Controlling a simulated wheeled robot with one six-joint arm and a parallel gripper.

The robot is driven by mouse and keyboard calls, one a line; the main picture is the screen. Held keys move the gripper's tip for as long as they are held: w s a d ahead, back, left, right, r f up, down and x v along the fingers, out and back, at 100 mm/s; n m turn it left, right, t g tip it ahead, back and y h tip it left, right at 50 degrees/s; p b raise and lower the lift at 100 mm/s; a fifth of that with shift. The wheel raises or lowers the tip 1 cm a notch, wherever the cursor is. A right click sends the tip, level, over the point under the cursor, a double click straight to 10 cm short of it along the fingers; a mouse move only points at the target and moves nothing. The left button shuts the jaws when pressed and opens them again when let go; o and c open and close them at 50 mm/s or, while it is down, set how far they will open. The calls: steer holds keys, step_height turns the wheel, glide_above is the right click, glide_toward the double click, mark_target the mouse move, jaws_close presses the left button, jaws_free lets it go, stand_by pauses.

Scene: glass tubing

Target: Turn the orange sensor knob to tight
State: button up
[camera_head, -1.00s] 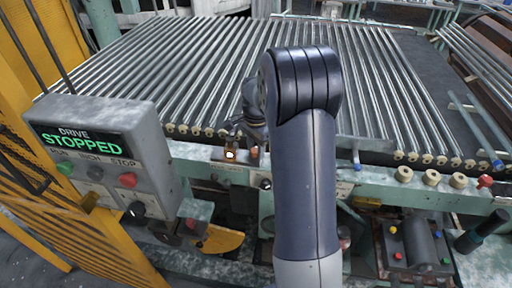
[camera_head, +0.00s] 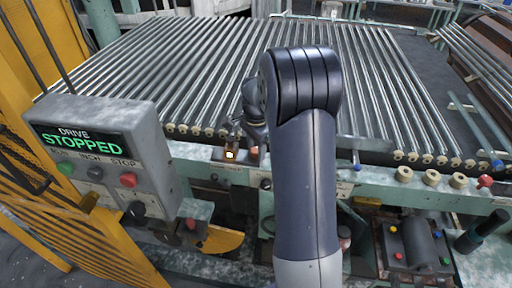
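A small brownish-orange piece with a bright face (camera_head: 231,154) sits on the front rail, just left of my arm; it may be the orange sensor knob, but it is too small to be sure. My gripper (camera_head: 236,130) is right at it, just above and behind, partly hidden by my own arm. The fingers are too small and dark to show whether they are open or shut, or whether they touch the piece. No tight marking can be read.
A grey control box (camera_head: 105,150) reading "DRIVE STOPPED" stands left, by a yellow guard frame (camera_head: 60,215). Glass tubes (camera_head: 200,70) lie in rows behind the rail. A red knob (camera_head: 484,181) and several beige rollers (camera_head: 432,177) line the rail at right.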

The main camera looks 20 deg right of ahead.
mark_target(256, 150)
steer(key=shift+o, duration=0.7)
step_height(256, 150, up, 11)
steer(key=shift+b, duration=0.3)
steer(key=shift+f, duration=0.1)
step_height(256, 150, down, 11)
steer(key=shift+r+p, duration=0.2)
steer(key=shift+p, duration=0.15)
steer(key=shift+f+n, duration=0.1)
steer(key=shift+n, duration=0.2)
